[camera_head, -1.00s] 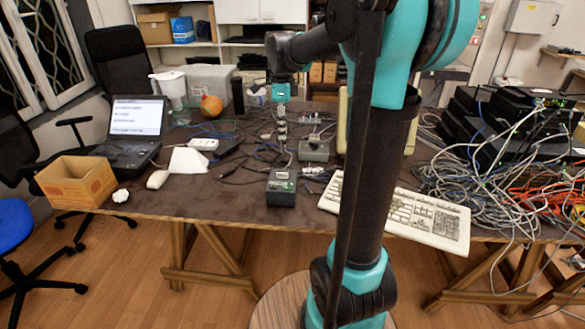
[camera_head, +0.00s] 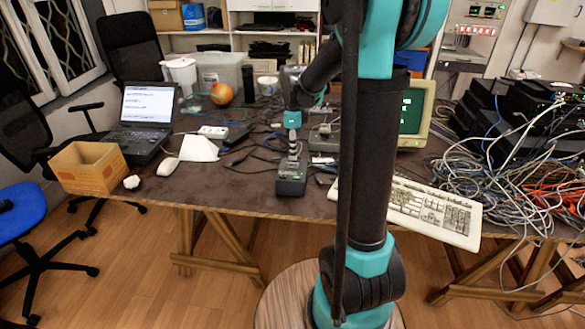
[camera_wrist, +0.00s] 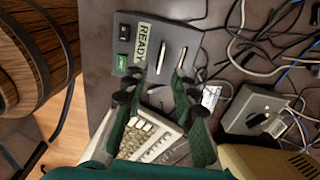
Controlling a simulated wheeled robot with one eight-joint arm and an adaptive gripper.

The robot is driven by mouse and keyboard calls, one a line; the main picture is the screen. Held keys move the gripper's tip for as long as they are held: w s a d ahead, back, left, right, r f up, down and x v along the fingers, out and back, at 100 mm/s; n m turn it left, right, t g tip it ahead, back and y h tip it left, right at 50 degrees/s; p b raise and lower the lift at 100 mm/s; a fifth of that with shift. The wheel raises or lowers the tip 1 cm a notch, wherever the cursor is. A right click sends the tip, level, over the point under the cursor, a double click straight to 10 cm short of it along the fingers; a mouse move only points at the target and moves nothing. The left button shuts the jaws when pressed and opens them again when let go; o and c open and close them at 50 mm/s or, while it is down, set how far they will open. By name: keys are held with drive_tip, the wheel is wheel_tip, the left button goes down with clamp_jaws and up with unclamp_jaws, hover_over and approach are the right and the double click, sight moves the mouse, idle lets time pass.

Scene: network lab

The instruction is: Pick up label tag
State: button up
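My gripper (camera_wrist: 160,77) is open in the wrist view, its two dark fingers apart with nothing between them. It also shows in the head view (camera_head: 292,145), pointing down just above a dark grey box. The box (camera_wrist: 185,33) carries a pale green label reading READY (camera_wrist: 147,45) and two bright metal strips. The fingertips overlap the box's near edge in the wrist view; I cannot tell whether they touch it. A small white printed piece, possibly the label tag (camera_wrist: 211,97), lies right of the fingers beside the box. It seems to show in the head view (camera_head: 322,160) too.
A beige keyboard (camera_head: 435,209) lies at the table's front right. A second grey box (camera_wrist: 256,109) stands among loose cables. A monitor (camera_head: 415,110) and a large cable heap (camera_head: 480,170) are to the right. A cardboard box (camera_head: 88,168) stands front left.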

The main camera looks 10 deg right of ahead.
sight(292, 167)
drive_tip(key=shift+a+f, duration=0.2)
drive_tip(key=shift+f, duration=2.1)
clamp_jaws()
